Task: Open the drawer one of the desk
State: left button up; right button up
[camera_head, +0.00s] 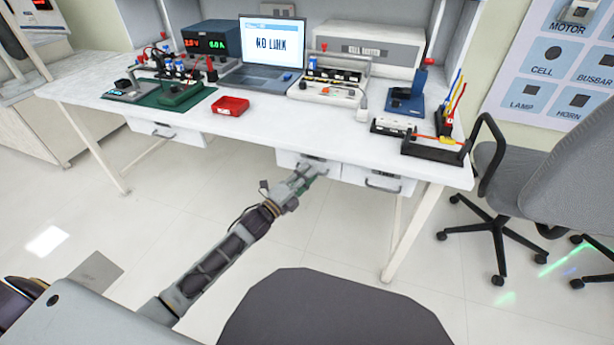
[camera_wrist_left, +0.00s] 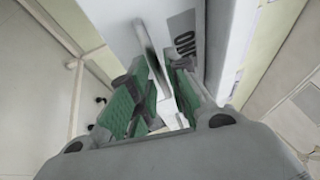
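The desk (camera_head: 252,128) has several white drawers under its top. The middle drawer (camera_head: 287,159) looks shut. In the left wrist view a drawer front (camera_wrist_left: 222,30) bears a label reading "ONE" (camera_wrist_left: 184,36). My left gripper (camera_head: 310,175) is at the middle drawer's front. In the left wrist view its green-padded fingers (camera_wrist_left: 166,95) stand apart, one on each side of the drawer's bar handle (camera_wrist_left: 149,48). A gap shows beside the handle, and the far fingertips are partly hidden. My right gripper is not in view.
Another drawer (camera_head: 372,177) is just to the right, and one (camera_head: 165,132) is at the far left. A laptop (camera_head: 272,50), a red tray (camera_head: 230,106) and instruments stand on the desktop. A grey chair (camera_head: 550,165) stands at the right. Floor in front is clear.

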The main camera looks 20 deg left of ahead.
pick_arm(q)
jog(key=shift+w+d, duration=0.1)
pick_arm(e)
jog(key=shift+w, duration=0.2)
pick_arm(q)
grip_shut()
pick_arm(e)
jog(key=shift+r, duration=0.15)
